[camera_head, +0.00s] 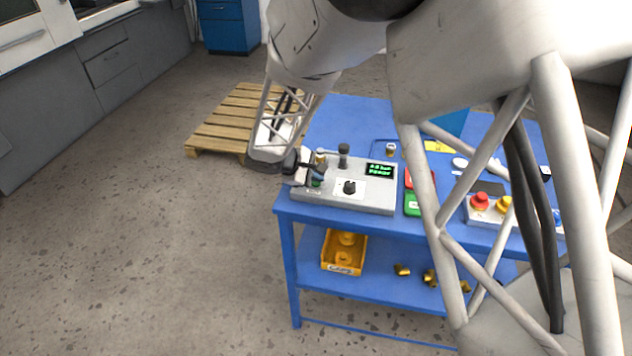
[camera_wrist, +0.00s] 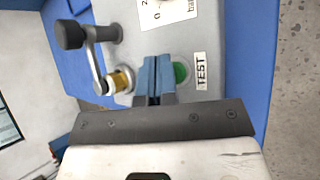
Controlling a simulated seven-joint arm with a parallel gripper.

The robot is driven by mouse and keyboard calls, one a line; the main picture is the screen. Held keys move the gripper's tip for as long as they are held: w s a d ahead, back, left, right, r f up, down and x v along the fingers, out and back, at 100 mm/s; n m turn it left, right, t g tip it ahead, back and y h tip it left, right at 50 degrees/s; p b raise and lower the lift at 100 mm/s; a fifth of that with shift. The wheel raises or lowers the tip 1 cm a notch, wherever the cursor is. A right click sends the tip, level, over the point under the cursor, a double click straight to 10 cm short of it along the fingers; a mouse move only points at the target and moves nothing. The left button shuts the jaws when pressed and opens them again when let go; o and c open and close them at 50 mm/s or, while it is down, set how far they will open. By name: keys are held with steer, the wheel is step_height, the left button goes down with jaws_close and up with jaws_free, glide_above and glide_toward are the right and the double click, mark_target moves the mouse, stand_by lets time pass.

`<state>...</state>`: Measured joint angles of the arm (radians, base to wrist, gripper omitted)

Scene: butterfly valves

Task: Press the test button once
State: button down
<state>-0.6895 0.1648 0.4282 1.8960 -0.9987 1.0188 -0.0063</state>
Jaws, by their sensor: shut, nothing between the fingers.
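The green test button (camera_wrist: 181,72) sits on the grey test box (camera_head: 340,204), beside a white TEST label (camera_wrist: 201,70). My gripper (camera_wrist: 157,78) is shut and empty, with its blue fingertips together. In the wrist view the fingertips lie just left of the button and cover its left edge. I cannot tell whether they touch it. In the head view my gripper (camera_head: 318,176) is at the left end of the box, low over its top.
A brass fitting (camera_wrist: 120,79) and a lever with a black handle (camera_wrist: 70,34) stand close beside my fingers. The box carries a black knob (camera_head: 349,187) and a lit display (camera_head: 380,170). Red and yellow buttons (camera_head: 480,201) stand farther right on the blue table (camera_head: 345,112).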

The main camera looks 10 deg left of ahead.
mark_target(317, 183)
steer(key=shift+f, duration=0.2)
steer(key=shift+r, duration=0.25)
stand_by(0.5)
steer(key=shift+r, duration=0.65)
steer(key=shift+r, duration=0.1)
steer(key=shift+r, duration=2.4)
steer(key=shift+d, duration=0.1)
